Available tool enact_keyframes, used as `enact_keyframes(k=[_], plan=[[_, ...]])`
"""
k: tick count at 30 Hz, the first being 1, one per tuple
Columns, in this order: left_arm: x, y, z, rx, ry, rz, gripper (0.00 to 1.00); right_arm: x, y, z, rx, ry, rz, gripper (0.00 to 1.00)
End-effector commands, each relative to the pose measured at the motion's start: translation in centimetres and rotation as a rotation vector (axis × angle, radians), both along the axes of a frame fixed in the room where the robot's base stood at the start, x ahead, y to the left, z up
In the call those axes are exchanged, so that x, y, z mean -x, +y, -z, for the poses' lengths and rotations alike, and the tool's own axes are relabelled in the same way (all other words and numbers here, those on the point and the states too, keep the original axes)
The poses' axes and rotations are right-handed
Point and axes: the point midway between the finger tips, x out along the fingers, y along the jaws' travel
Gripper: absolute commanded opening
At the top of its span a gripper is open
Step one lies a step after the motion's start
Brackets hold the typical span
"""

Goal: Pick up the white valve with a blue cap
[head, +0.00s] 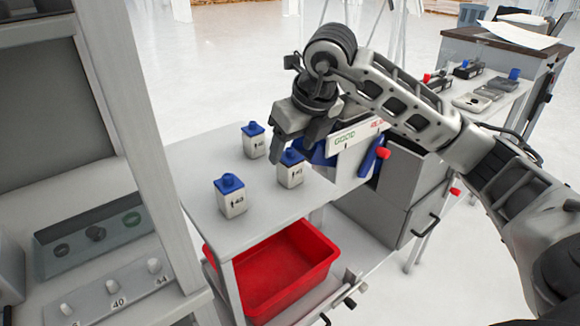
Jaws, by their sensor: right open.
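My left gripper is out of view.
A red bin (272,275) sits on the shelf below. A grey post (135,110) rises at the left. The front shelf top is clear.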

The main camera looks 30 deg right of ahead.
Motion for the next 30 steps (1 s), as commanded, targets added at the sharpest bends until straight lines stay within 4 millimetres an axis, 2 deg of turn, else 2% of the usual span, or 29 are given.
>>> enact_keyframes(k=[6, 15, 16, 21, 30], plan=[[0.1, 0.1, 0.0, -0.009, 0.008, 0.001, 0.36, -1.0, 0.1, 3.0, -0.002, 0.002, 0.000, 0.62], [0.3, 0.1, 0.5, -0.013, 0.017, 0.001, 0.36, -1.2, 0.1, 3.6, -0.001, 0.000, 0.000, 0.62], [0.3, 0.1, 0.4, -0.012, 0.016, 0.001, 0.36, -1.2, 0.1, 3.6, -0.001, 0.000, 0.000, 0.59], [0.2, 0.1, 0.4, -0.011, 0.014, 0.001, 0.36, -1.2, 0.1, 3.6, -0.001, 0.000, 0.000, 0.12], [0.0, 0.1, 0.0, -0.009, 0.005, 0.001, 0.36, -1.2, 0.1, 3.5, -0.001, -0.001, 0.000, 0.12]])
